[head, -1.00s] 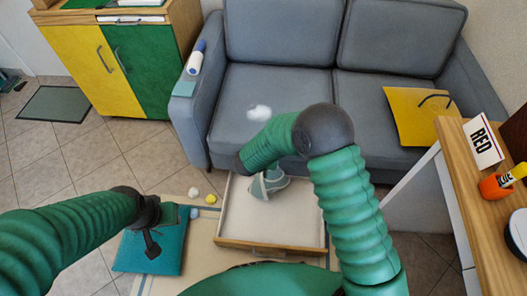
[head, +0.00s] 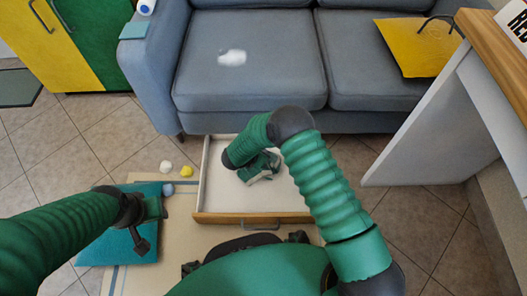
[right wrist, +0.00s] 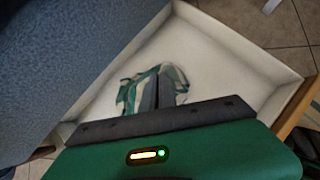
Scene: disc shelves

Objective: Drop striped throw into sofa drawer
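The sofa drawer (head: 215,180) is pulled out below the grey sofa, with a pale inside and a wooden front. My right gripper (head: 262,170) is inside the drawer's outline, towards its back. The striped throw (right wrist: 138,92), green, white and grey, is bunched around my right fingers (right wrist: 157,92) in the right wrist view. The fingers look nearly together on it, with the pale drawer floor behind. In the head view my arm and gripper hide much of the throw. My left gripper (head: 152,226) has its fingers spread, empty, above a teal cushion (head: 95,250).
The grey sofa (head: 260,90) carries a white fluffy thing (head: 232,58) and a yellow bag (head: 412,50). A wooden-topped table (head: 495,50) stands at the right. Small white, yellow and blue balls lie left of the drawer. Tiled floor (head: 150,125) is clear farther left.

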